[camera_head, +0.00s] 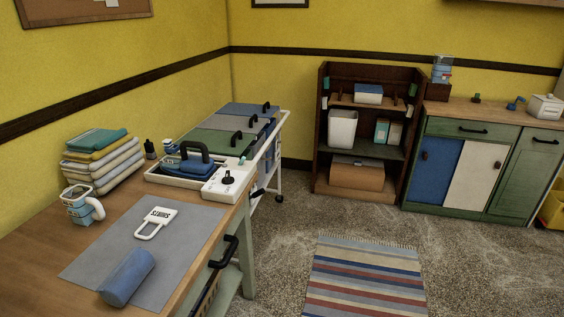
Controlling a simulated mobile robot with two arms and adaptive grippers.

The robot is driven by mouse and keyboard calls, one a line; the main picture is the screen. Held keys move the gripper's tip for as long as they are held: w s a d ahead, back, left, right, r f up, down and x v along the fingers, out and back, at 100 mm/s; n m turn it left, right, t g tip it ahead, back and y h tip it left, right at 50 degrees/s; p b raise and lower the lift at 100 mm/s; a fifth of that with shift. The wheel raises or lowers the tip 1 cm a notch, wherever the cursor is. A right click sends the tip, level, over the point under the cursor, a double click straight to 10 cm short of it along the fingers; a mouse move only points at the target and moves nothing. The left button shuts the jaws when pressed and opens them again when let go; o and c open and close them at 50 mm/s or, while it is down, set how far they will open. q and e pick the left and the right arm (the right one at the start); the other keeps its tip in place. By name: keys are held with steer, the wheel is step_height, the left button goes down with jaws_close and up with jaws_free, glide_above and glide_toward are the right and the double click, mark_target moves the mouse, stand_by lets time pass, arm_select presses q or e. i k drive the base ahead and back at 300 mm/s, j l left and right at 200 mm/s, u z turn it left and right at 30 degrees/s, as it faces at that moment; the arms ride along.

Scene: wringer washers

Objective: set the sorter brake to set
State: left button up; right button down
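The sorter is most likely the white-framed cart (286,128) beyond the far end of the workbench, against the left wall. It has blue (245,109), grey (228,123) and green (205,142) lids, each with a black handle. A dark caster (279,198) shows at the foot of its frame, and a dark part (258,193) sits low near the bench corner. Either could belong to the brake, but they are too small to tell its setting. The workbench hides much of the cart's lower part. Neither of my grippers is in view.
The workbench (40,245) holds folded cloths (103,165), a mug (82,207), a SHIRTS tag (156,221), a blue roll (127,277) and a tray with a blue iron (188,168). A striped rug (366,275) lies on open floor. A brown shelf (318,150) and green cabinet (473,130) stand behind.

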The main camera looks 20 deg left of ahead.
mark_target(260, 192)
steer(key=i+l+u, duration=0.1)
steer(key=i+u, duration=0.3)
steer(key=i+l+u, duration=0.4)
steer(key=i, duration=0.2)
steer(key=i+l+u, duration=0.75)
steer(key=i+l, duration=0.1)
